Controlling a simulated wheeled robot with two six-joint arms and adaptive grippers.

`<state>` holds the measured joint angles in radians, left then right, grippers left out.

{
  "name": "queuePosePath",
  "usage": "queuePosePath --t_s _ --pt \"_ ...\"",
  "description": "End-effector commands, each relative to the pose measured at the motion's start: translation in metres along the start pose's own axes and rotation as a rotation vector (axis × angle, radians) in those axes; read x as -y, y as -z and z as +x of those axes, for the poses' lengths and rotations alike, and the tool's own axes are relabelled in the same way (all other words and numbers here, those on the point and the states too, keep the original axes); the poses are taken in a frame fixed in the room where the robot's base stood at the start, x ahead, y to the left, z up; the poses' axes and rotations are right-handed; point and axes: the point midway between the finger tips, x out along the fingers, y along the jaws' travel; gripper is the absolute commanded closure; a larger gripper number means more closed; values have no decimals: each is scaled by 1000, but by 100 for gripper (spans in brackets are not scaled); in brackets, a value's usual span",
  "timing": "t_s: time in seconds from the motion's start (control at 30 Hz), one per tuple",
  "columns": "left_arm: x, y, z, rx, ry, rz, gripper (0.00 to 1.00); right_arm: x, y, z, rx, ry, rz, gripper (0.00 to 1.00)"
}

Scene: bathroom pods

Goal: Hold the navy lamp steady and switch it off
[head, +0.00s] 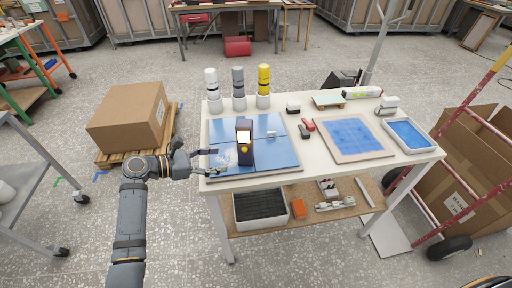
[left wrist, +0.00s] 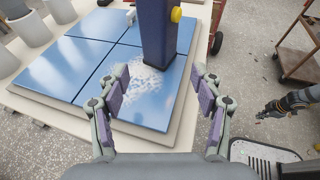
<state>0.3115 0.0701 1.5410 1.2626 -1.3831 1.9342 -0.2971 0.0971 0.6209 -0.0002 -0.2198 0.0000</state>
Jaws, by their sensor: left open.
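The navy lamp (head: 244,143) stands upright on the blue tiled panel (head: 282,158) at the left of the table. Its upper face glows pale, with a round yellow button below. In the left wrist view the lamp (left wrist: 157,42) rises ahead, its top cut off, and the yellow button (left wrist: 176,14) shows on its right side. My left gripper (head: 221,160) is open, just left of the lamp. In the left wrist view its fingers (left wrist: 160,82) are spread, with the lamp beyond the gap between them. My right gripper (left wrist: 268,110) shows small at the right there; its opening is unclear.
White, grey and yellow-topped cylinders (head: 238,88) stand behind the panel. A blue-patterned board (head: 352,136), a red-black tool (head: 306,129) and a white tray (head: 409,136) lie to the right.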

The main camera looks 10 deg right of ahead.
Motion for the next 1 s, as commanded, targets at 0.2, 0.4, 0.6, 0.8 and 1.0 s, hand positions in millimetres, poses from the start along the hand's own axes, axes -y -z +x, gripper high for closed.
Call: queuePosePath --t_s 0.2,0.4,0.6,0.8,1.0 --pt "0 2 7 3 1 1 34 17 -2 9 1 19 8 100" --pt "0 7 37 6 1 2 34 27 -8 44 5 27 11 100" --pt "0 1 66 4 2 0 34 22 -11 67 6 19 8 100" --pt "0 -3 89 2 1 -1 34 17 -9 50 5 15 6 100" --pt "0 -1 100 0 0 0 34 17 -9 48 5 14 6 100"
